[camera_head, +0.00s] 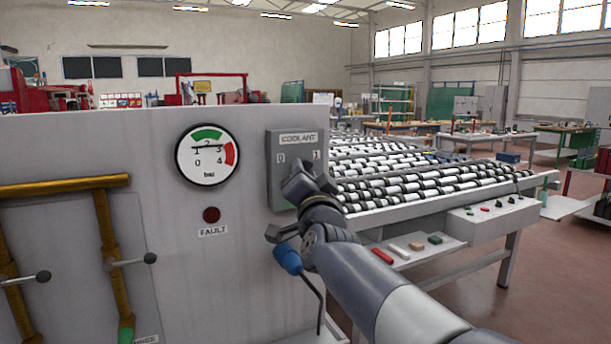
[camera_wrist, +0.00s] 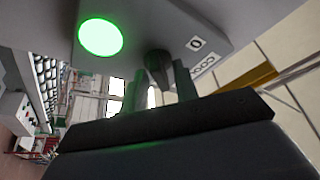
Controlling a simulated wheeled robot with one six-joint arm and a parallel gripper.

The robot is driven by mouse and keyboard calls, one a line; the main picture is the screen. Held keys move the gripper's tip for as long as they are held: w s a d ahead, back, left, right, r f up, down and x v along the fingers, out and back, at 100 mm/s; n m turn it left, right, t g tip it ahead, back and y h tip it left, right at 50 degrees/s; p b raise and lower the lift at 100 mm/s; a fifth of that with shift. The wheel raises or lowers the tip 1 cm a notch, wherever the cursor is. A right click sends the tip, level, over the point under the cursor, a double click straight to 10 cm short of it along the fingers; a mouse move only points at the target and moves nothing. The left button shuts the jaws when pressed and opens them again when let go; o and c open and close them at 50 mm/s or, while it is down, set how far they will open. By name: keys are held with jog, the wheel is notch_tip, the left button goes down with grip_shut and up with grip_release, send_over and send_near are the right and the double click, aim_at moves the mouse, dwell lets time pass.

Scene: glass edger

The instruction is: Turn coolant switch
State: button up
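The grey coolant switch box (camera_head: 283,194) is on the machine's front panel, labelled COOLANT, with 0 and 1 marks. In the head view my gripper (camera_head: 300,180) is in front of the box and hides the switch knob. In the wrist view the dark knob (camera_wrist: 157,66) shows beside the 0 mark and the COOLANT label. A round green lamp (camera_wrist: 100,37) is lit on the box. My gripper (camera_wrist: 163,84) has its two fingers apart, with the knob between them in the picture. I cannot tell whether they touch it.
A pressure gauge (camera_head: 207,154) and a dark red FAULT lamp (camera_head: 211,215) are on the panel left of the box. Brass pipes (camera_head: 65,185) with lever handles are further left. A blue nozzle (camera_head: 287,259) hangs below my gripper. A roller conveyor (camera_head: 420,190) extends to the right.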

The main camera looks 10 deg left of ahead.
jog(key=shift+o, duration=0.2)
jog(key=shift+s, duration=0.1)
jog(key=b+v, duration=0.2)
jog(key=v, duration=0.8)
jog(key=shift+s, duration=0.25)
jog(key=shift+d+f, duration=0.1)
jog(key=p+x, duration=0.2)
jog(key=x, duration=0.8)
jog(key=shift+w, duration=0.4)
